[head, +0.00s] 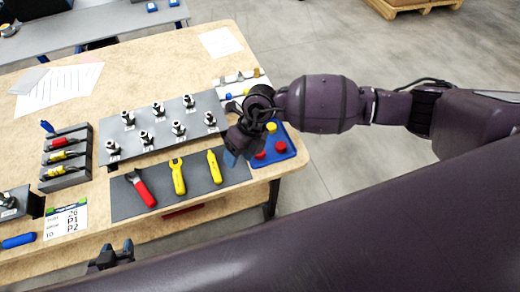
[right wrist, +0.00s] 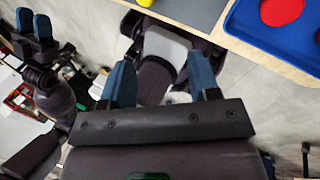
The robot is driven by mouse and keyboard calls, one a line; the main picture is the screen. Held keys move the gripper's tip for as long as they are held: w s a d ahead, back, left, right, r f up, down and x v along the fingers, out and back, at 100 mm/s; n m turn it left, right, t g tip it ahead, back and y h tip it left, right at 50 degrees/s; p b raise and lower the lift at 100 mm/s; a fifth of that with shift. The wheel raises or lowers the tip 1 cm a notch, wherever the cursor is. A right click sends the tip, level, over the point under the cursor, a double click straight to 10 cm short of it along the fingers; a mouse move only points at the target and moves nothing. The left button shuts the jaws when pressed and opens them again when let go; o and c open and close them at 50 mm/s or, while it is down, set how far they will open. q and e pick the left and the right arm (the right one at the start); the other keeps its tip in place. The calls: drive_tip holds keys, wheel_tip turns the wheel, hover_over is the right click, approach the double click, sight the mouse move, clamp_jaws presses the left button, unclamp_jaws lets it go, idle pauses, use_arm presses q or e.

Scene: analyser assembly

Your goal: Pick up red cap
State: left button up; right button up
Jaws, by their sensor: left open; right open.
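Two red caps lie in the blue tray (head: 292,152) at the table's right end: one red cap (head: 281,147) is in clear view, and another red cap (head: 260,155) sits beside my right gripper. In the right wrist view a red cap (right wrist: 281,11) shows in the tray at the top right, with a second red edge at the frame's border. My right gripper (head: 231,157) is at the tray's left side, open and empty; its blue fingers (right wrist: 160,83) stand apart. My left gripper (head: 112,255) is open and empty at the table's front edge.
A yellow cap (head: 271,127) is in the tray, partly behind my right wrist. A grey mat (head: 110,205) with a red-handled tool and two yellow tools lies left of the tray. A grey plate (head: 160,108) with several metal fittings is behind it. Open floor lies right of the table.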

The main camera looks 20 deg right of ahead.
drive_tip(key=w+d+r+t+h, duration=0.2)
drive_tip(key=w+d+h, duration=0.35)
drive_tip(key=d, duration=0.25)
drive_tip(key=shift+y, duration=0.35)
wheel_tip(320, 180, down, 6)
drive_tip(key=b, duration=0.3)
drive_tip(key=shift+w+a, duration=0.1)
drive_tip(key=shift+w, duration=0.05)
drive_tip(key=f+b, duration=0.1)
drive_tip(key=f, duration=0.1)
drive_tip(key=f+b, duration=0.2)
drive_tip(key=shift+s+a+f, duration=0.1)
drive_tip(key=shift+s+f, duration=0.1)
drive_tip(key=shift+f+b, duration=0.4)
drive_tip(key=shift+b, duration=0.05)
use_arm(q)
wheel_tip(320, 180, down, 8)
drive_tip(key=s, duration=0.1)
drive_tip(key=shift+g, duration=0.3)
use_arm(e)
drive_tip(key=shift+w+r, duration=0.1)
use_arm(q)
drive_tip(key=shift+s+d, duration=0.1)
use_arm(e)
drive_tip(key=shift+c, duration=0.5)
use_arm(q)
drive_tip(key=shift+r, duration=0.1)
use_arm(e)
drive_tip(key=c, duration=0.7)
